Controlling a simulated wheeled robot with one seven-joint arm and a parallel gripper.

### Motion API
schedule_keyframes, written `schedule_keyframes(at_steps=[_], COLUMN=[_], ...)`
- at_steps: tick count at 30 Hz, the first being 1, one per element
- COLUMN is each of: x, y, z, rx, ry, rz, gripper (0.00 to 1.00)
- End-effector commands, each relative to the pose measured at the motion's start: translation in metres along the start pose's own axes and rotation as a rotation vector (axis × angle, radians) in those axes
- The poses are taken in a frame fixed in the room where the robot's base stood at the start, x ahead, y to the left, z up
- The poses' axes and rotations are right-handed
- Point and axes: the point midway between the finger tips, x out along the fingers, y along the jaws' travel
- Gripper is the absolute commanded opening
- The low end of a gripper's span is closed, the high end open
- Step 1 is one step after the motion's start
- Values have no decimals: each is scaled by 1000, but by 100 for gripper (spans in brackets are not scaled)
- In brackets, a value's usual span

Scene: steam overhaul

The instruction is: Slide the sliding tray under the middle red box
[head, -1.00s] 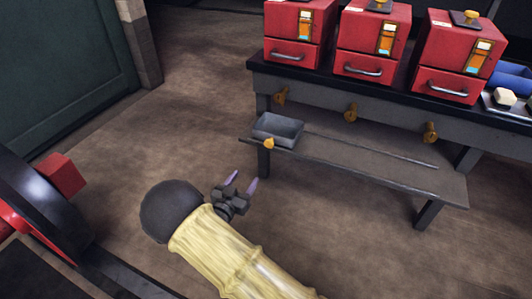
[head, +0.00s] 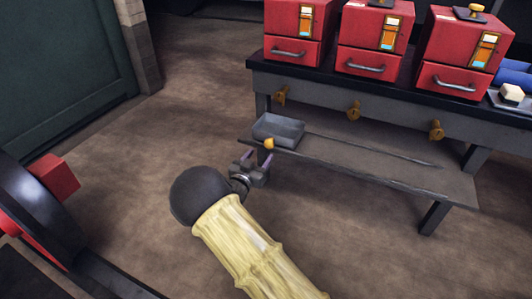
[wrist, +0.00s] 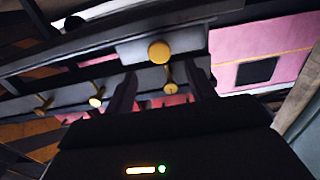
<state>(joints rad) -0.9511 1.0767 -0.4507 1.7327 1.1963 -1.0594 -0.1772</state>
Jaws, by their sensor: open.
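The sliding tray (head: 279,129) is a grey open box with a yellow knob (head: 269,143) on its front. It sits at the left end of the low shelf, below the left red box (head: 292,30). The middle red box (head: 374,38) stands on the bench top, to the right of the tray. My gripper (head: 258,158) is open and empty, just in front of and slightly left of the knob, apparently not touching it. In the wrist view a yellow knob (wrist: 159,51) shows between the open fingers (wrist: 162,90).
A rail runs right from the tray along the low shelf (head: 400,180), which is otherwise clear. The right red box (head: 462,50) stands beside the middle one. Open floor lies left of the bench.

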Motion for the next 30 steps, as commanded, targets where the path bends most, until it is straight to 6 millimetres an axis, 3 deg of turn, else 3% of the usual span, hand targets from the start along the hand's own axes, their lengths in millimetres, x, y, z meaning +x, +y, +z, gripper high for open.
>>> schedule_keyframes(at_steps=[9,21,30], x=[51,61,61], y=[0,0,0], z=[3,0,0], rx=[1,0,0], ry=[1,0,0], rz=[1,0,0], gripper=[55,55,0])
